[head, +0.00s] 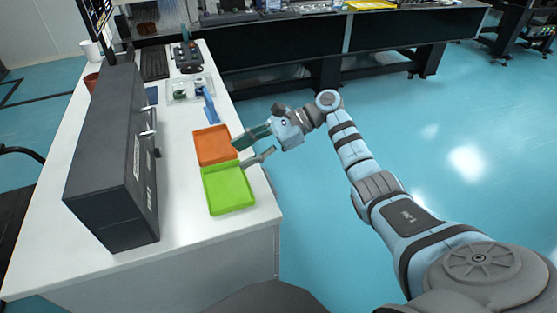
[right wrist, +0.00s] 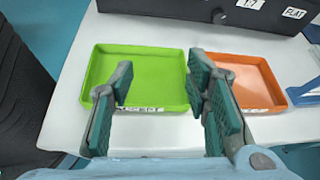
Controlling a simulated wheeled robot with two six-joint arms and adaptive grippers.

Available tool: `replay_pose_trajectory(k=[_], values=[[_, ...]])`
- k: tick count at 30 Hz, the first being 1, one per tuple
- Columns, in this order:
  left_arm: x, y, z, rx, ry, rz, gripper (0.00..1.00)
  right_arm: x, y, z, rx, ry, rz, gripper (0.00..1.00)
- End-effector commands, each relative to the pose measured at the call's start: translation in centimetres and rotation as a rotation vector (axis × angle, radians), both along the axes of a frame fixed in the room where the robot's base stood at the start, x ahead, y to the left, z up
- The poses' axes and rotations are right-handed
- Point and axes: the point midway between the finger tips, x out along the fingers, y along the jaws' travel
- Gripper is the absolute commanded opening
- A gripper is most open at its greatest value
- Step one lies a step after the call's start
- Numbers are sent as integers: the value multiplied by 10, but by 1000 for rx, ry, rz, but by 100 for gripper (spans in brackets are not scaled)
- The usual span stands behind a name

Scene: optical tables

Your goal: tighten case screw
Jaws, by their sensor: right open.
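A large dark grey case (head: 112,160) stands on the white table, with a latch or handle and labels on its right side. Its lower edge with white labels shows at the top of the right wrist view (right wrist: 215,12). No screw can be made out on it. My right gripper (head: 240,155) is open and empty, its teal-padded fingers at the right edge of the trays. In the right wrist view the fingers (right wrist: 160,75) spread in front of the green tray (right wrist: 140,55). The left gripper is not in view.
The green tray (head: 229,188) and orange tray (head: 213,144) lie side by side, both looking empty. Farther back are a blue object (head: 209,105), a clear holder with small parts (head: 180,92) and a dark device (head: 187,56). Bare floor lies right of the table (head: 235,235).

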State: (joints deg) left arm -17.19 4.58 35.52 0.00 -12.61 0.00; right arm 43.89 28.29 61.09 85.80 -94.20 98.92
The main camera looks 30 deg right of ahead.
Motion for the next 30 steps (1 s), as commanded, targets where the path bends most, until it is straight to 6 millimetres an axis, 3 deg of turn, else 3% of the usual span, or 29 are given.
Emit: replay_pose_trajectory(k=[8,12,18,27,30], values=[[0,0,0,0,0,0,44,-4,-56,3,-80,0,-80,44],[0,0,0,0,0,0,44,-1,-68,-31,-151,-11,-116,44],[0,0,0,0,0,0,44,0,-80,-59,-219,-27,-140,44],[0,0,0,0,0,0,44,0,-81,-64,-230,-29,-142,44],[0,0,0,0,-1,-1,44,3,-83,-65,-248,-58,-140,32]])
